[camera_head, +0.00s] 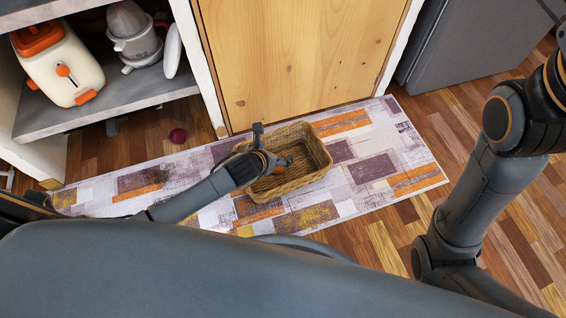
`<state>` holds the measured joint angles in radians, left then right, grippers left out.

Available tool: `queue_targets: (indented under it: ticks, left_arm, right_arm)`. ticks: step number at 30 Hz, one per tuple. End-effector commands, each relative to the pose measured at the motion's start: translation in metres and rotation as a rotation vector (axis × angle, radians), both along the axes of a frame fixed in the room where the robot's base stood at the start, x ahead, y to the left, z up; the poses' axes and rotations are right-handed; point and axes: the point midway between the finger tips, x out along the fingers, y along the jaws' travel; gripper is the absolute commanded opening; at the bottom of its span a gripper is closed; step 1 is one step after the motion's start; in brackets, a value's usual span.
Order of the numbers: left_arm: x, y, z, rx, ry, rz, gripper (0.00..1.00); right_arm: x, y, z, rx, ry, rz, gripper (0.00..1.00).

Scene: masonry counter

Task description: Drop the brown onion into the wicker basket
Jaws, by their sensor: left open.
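The wicker basket (313,153) stands upright on a patterned rug in front of the wooden cabinet door. My left gripper (274,143) is open over the basket's left side, its fingers spread at the rim. A small orange-brown patch (278,171) shows just below the gripper inside the basket; it may be the brown onion, but the gripper partly hides it and I cannot tell for sure. My right arm shows at the right, with its gripper out of view.
A cream toaster (62,72) and a white juicer (137,38) stand on the low shelf (125,92) at left. A grey cabinet (470,45) stands at upper right.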

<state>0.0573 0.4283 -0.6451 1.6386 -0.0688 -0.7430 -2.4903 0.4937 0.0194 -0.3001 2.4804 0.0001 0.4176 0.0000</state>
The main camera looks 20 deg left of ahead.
Motion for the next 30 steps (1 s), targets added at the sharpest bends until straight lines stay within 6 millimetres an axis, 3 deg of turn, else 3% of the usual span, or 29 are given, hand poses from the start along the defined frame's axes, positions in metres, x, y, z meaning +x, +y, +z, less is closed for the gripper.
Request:
queue_targets:
  ticks: [5, 21, 30]
  left_arm:
    - [-0.008, 0.002, 0.009, 0.001, -0.001, -0.001, 0.82]
    - [-0.074, 0.014, 0.075, 0.001, 0.000, -0.002, 0.82]
    - [-0.083, 0.016, 0.085, 0.000, 0.000, 0.000, 0.82]
  right_arm:
    - [0.000, 0.000, 0.000, 0.000, 0.001, -0.001, 0.40]
    - [0.000, 0.000, 0.000, 0.000, 0.000, 0.000, 0.40]
    - [0.000, 0.000, 0.000, 0.000, 0.000, 0.000, 0.40]
